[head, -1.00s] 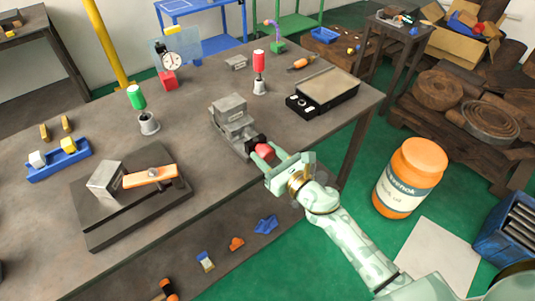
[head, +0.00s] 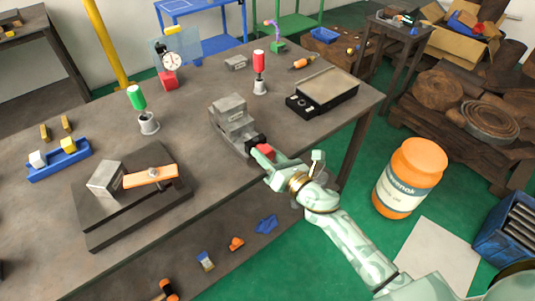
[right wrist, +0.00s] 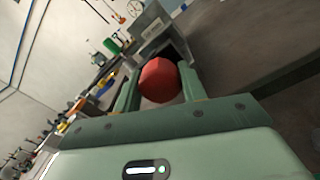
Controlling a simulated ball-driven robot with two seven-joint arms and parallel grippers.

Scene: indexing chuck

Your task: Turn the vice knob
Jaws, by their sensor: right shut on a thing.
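The grey vice (head: 232,122) sits near the front edge of the table, with a dark end toward me. The red vice knob (head: 264,150) is at that end, partly hidden by my right gripper (head: 262,157). In the right wrist view the red knob (right wrist: 160,80) sits between the two fingers of my right gripper (right wrist: 157,90), with the grey vice body (right wrist: 152,32) beyond it. My right gripper is shut on the knob. My left gripper does not show in these views.
A black box with a grey lid (head: 327,90) lies right of the vice. A dark plate (head: 115,222) with a metal block and orange bar lies to the left. A red-handled tool (head: 259,65) stands behind. An orange jar (head: 408,178) stands beyond the table edge.

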